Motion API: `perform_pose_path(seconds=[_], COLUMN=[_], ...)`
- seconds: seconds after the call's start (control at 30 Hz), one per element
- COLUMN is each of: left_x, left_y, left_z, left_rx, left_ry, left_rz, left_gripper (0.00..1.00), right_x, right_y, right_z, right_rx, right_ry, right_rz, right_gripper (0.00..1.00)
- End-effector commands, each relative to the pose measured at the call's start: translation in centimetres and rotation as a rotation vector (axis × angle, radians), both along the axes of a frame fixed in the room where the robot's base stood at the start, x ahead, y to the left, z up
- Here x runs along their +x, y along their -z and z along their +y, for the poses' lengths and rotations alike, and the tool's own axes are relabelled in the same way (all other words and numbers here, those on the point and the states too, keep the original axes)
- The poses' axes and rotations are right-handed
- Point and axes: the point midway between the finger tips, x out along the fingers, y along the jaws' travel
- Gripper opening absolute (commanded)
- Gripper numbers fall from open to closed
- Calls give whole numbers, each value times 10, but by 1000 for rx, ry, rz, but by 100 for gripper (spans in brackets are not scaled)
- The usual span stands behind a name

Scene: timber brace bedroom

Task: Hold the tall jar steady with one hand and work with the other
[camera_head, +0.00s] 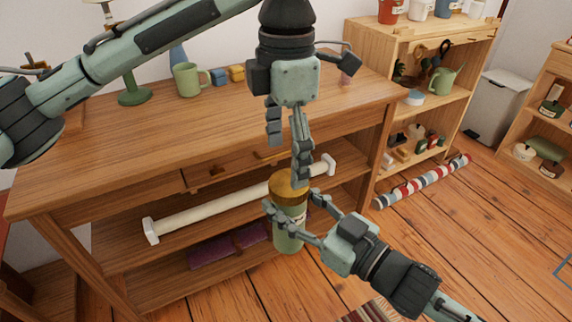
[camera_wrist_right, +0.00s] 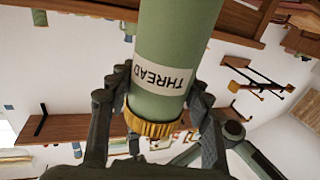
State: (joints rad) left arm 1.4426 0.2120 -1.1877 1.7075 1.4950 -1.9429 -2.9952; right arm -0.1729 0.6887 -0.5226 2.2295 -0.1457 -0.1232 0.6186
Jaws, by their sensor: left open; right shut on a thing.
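The tall jar (camera_head: 289,236) is green with a gold-brown lid (camera_head: 291,186) and stands out in front of the desk's lower shelf. My right gripper (camera_head: 293,204) is shut on the jar, its fingers on both sides just below the lid. In the right wrist view, the jar (camera_wrist_right: 178,28) appears upside down, with a label reading THREAD and the ribbed gold lid (camera_wrist_right: 152,127) between the fingers. My left gripper (camera_head: 288,158) is open and points down above the jar. One of its fingers comes close to the lid; I cannot tell whether it touches.
The wooden desk (camera_head: 130,135) stands behind the jar, with a green mug (camera_head: 188,80) on top. A white roll (camera_head: 240,202) with square ends lies on its shelf. A striped roll (camera_head: 425,181) lies on the floor by the bookcase (camera_head: 390,75). Floor at right is mostly clear.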

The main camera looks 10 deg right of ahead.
Motion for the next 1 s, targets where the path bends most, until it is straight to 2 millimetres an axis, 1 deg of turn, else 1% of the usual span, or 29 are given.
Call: perform_pose_path(seconds=[0.2, 0.23, 0.3, 0.37, 0.47, 0.57, 0.67, 1.0], left_x=[0, 0, 0, 0, 0, 0, 0, 0], left_y=[-1, -1, -1, -2, -2, -4, -5, -11], left_z=[0, 0, 0, 0, 0, -1, -1, -3], left_rx=[1, 1, 1, 1, 1, 3, 5, 7], left_ry=[0, -1, -8, -36, -141, -328, -570, -1437], left_rz=[0, 0, 0, 0, -2, -4, -6, -11], left_gripper=[78, 75, 74, 74, 74, 74, 74, 74], right_x=[0, 0, 0, 0, 0, 0, 0, 0], right_y=[-1, -1, -1, -1, -1, -1, -1, -1], right_z=[0, 0, 0, 0, 0, 0, 0, 0], right_rx=[2, 2, 2, 2, 2, 2, 2, 2], right_ry=[-1, -1, -1, -1, -1, -1, -1, -1], right_rz=[-2, -2, -2, -2, -2, -2, -2, -2], right_gripper=[0, 0, 0, 0, 0, 0, 0, 0])
